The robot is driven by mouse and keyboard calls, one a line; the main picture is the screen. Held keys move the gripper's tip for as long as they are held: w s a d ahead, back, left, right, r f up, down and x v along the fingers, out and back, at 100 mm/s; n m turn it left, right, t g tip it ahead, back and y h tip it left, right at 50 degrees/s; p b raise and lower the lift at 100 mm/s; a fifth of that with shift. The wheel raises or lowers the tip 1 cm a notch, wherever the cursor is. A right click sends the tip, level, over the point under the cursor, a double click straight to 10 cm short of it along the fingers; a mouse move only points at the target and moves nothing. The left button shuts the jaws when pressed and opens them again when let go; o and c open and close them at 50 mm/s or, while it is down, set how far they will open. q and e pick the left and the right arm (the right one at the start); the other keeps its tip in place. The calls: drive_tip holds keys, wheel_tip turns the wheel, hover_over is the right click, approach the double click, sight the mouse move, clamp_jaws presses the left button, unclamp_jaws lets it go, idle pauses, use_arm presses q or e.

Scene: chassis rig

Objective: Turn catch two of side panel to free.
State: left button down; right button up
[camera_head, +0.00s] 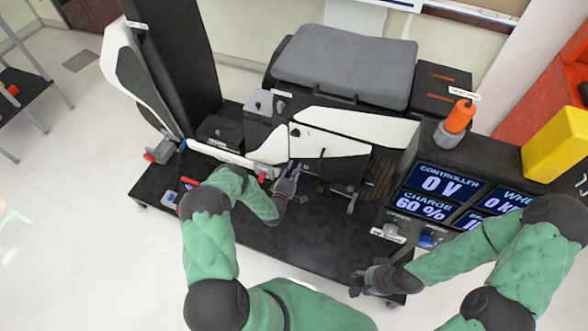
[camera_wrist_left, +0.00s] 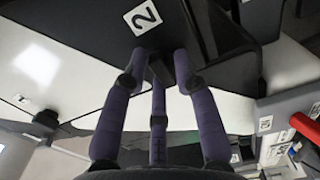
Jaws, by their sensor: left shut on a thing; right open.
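The side panel (camera_head: 325,143), white with black parts, is on the rig below the grey seat. My left gripper (camera_head: 288,180) is at its lower edge in the head view. In the left wrist view a tag marked "2" (camera_wrist_left: 142,17) is on a black surface just ahead of my fingers. The purple fingers of my left gripper (camera_wrist_left: 158,70) are closed together on a small part beside that tag, apparently catch two. The fingers hide most of it, so its angle cannot be told. My right gripper (camera_head: 372,278) is open and empty near the front edge of the rig base.
An orange-capped grey part (camera_head: 459,117) and a yellow block (camera_head: 556,145) stand at the right. Display screens (camera_head: 440,190) showing 0 V and 60 % lie above my right gripper. A red-ended part (camera_head: 188,182) is at the left of the dark base (camera_head: 310,240). The base's front middle is clear.

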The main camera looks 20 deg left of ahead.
use_arm(q)
drive_tip(key=shift+w+a+r, duration=0.2)
drive_tip(key=shift+a+r, duration=0.1)
drive_tip(key=c, duration=1.2)
unclamp_jaws()
drive_tip(key=shift+o, duration=0.5)
drive_tip(key=shift+s+d+f, duration=0.1)
drive_tip(key=shift+d, duration=0.05)
drive_tip(key=s, duration=1.2)
drive_tip(key=shift+d, duration=0.35)
drive_tip(key=shift+d, duration=0.1)
